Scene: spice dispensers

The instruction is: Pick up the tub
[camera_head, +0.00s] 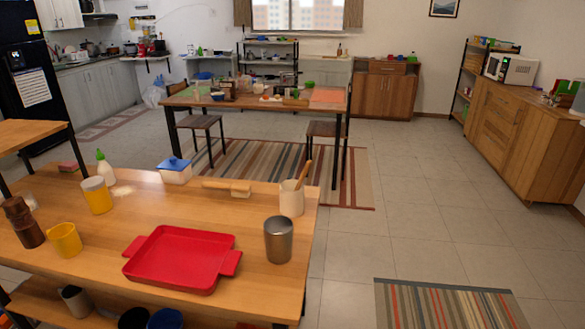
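A white tub (174,175) with a blue lid stands upright at the far edge of the near wooden table (280,250). It is left of a wooden rolling pin (228,187) and apart from it. A yellow container (97,195) with a white lid stands nearer and to the left. I cannot tell for certain which one is the tub; the blue-lidded one fits best. Neither of my grippers is in view.
A red tray (182,258) lies at the table's middle. Around it stand a yellow mug (65,240), a brown grinder (24,222), a squeeze bottle (105,168), a metal cup (278,240) and a crock (291,198).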

